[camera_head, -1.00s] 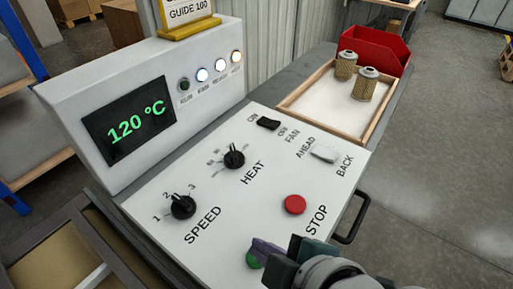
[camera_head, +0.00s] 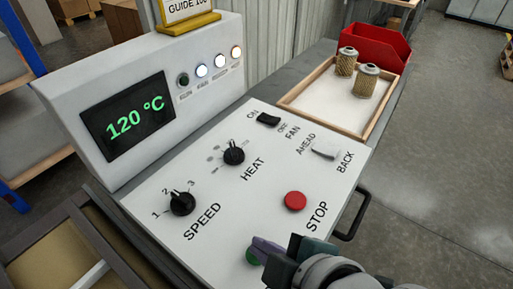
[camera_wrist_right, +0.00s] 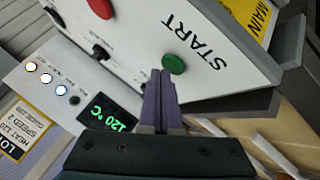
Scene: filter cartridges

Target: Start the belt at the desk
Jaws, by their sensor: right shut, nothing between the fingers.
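The white control desk (camera_head: 215,215) fills the middle of the head view. Its green START button (camera_head: 252,257) is near the front edge, partly covered by my right gripper (camera_head: 258,246). In the right wrist view the green button (camera_wrist_right: 174,64) lies just beyond the fingertips (camera_wrist_right: 160,76), beside the word START. The fingers are shut and empty; I cannot tell if they touch the button. The red STOP button (camera_head: 295,201) is farther up the panel. The speed knob (camera_head: 181,203) points near 2. The display (camera_head: 128,118) reads 120 °C. My left gripper is out of view.
A heat knob (camera_head: 233,154), a fan switch (camera_head: 268,119) and an ahead/back switch (camera_head: 325,150) stand up from the panel. Behind are a wooden tray (camera_head: 292,100) with two filter cartridges (camera_head: 365,81) and a red bin (camera_head: 378,45). A black handle (camera_head: 352,222) sticks out at right.

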